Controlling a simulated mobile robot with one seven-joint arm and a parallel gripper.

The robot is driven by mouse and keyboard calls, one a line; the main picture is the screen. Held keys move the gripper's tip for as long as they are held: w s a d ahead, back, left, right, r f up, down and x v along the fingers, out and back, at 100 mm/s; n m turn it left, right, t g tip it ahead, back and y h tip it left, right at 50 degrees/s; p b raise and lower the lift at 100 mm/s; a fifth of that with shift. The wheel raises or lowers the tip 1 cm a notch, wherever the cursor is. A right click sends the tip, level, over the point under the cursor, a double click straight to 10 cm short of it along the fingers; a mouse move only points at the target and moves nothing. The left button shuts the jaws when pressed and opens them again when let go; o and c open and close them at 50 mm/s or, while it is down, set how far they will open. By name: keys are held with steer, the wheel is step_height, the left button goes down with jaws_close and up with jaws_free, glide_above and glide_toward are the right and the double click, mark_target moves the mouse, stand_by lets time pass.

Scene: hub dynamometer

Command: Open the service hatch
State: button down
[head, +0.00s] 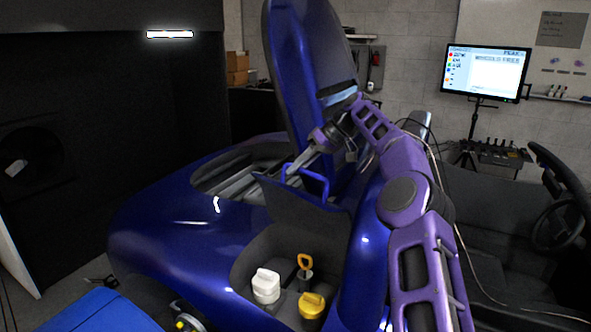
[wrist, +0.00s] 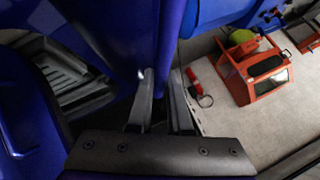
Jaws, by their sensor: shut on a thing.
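The service hatch seems to be the dark panel (head: 318,215) with a blue bar handle (head: 316,185), tilted up at the back of a bay in the blue car. My gripper (head: 297,172) reaches down to this handle from the upper right and is shut on it. In the wrist view both fingers of my gripper (wrist: 161,100) are close together; what lies between them is dark and hard to make out.
A tall blue body panel (head: 300,70) stands upright behind my gripper. An open engine space (head: 235,178) lies to the left. A monitor (head: 486,72) and a steering wheel (head: 555,220) are at right. In the wrist view an orange case (wrist: 260,75) and a red cylinder (wrist: 193,80) lie below.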

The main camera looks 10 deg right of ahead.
steer(key=shift+f, duration=0.15)
steer(key=c, duration=0.8)
jaws_free()
steer(key=shift+w, duration=0.1)
steer(key=shift+c, duration=0.2)
steer(key=shift+d, duration=0.1)
steer(key=shift+d+r, duration=0.35)
steer(key=shift+r, duration=0.1)
steer(key=s+d, duration=0.3)
steer(key=d, duration=0.9)
steer(key=shift+s+f, duration=0.15)
steer(key=shift+s, duration=0.15)
